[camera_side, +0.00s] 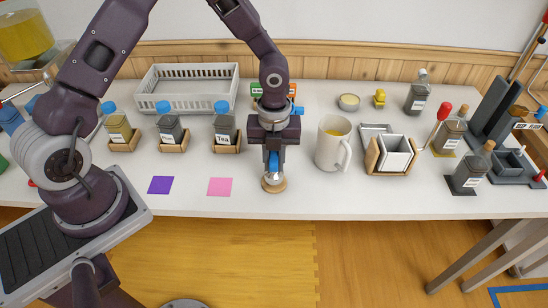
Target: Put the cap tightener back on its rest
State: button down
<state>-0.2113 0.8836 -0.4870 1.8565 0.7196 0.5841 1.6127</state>
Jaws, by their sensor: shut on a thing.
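My gripper (273,147) points straight down near the front edge of the table and is shut on the cap tightener (274,162). The cap tightener has a blue upper part and a rounded metallic lower end. A round, light-wood disc (274,188), which looks like the rest, is directly under it. The tightener stands about upright over the disc. I cannot tell whether its lower end touches the disc, since it hides most of the disc's top.
A white mug (333,146) stands close to the right of my gripper. Blue-capped jars (225,126) in wooden holders stand to the left. Purple (160,185) and pink (220,187) squares lie in front of them. A wooden-sided holder (392,155) is further right. A grey crate (188,92) is behind.

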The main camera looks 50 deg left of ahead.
jog(key=shift+f, duration=0.55)
jog(key=c, duration=1.2)
grip_release()
jog(key=shift+c, duration=0.2)
notch_tip(320, 180, up, 7)
jog(key=shift+r, duration=0.1)
